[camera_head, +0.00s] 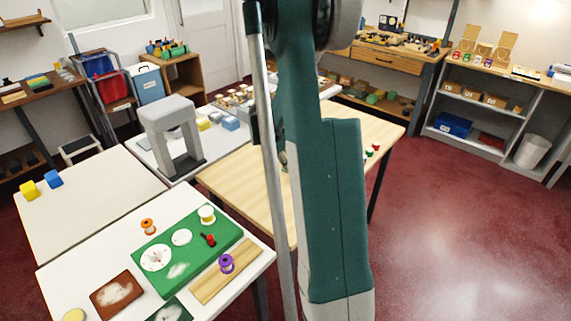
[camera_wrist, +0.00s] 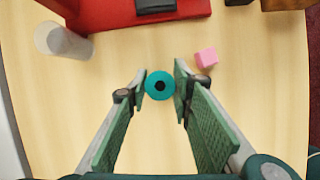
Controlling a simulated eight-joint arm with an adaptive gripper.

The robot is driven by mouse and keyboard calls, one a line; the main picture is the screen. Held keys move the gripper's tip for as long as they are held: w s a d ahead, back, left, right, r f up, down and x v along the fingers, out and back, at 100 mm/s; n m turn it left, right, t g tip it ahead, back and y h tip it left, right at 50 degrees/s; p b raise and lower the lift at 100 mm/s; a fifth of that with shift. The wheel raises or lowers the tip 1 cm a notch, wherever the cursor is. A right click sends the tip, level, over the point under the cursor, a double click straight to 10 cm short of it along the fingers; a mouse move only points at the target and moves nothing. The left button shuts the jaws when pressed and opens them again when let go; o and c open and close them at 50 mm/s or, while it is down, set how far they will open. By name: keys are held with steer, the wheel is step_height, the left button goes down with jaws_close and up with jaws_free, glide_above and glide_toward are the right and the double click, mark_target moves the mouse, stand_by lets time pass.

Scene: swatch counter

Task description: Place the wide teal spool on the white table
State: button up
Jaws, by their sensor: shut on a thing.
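The wide teal spool (camera_wrist: 160,85) shows end-on in the wrist view as a round teal disc with a dark centre hole. My gripper (camera_wrist: 160,83) is shut on it, one green-padded finger on each side. Below is the light wooden table (camera_wrist: 110,80); I cannot tell whether the spool touches it. In the head view my arm hides the gripper and the spool. That wooden table (camera_head: 380,128) shows partly behind my arm. A white-topped table (camera_head: 75,255) stands at the front left, with another white top (camera_head: 95,190) behind it.
A pink cube (camera_wrist: 206,57) lies just right of the spool. A grey-white cylinder (camera_wrist: 65,42) and a red object (camera_wrist: 125,14) are farther off. The front white table holds a green board (camera_head: 200,262), an orange spool (camera_head: 148,226) and a purple spool (camera_head: 226,263).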

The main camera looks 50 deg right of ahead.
steer(key=shift+f, duration=0.1)
steer(key=o, duration=0.8)
steer(key=p+v, duration=0.2)
steer(key=v, duration=1)
steer(key=shift+p, duration=0.3)
steer(key=shift+r, duration=0.25)
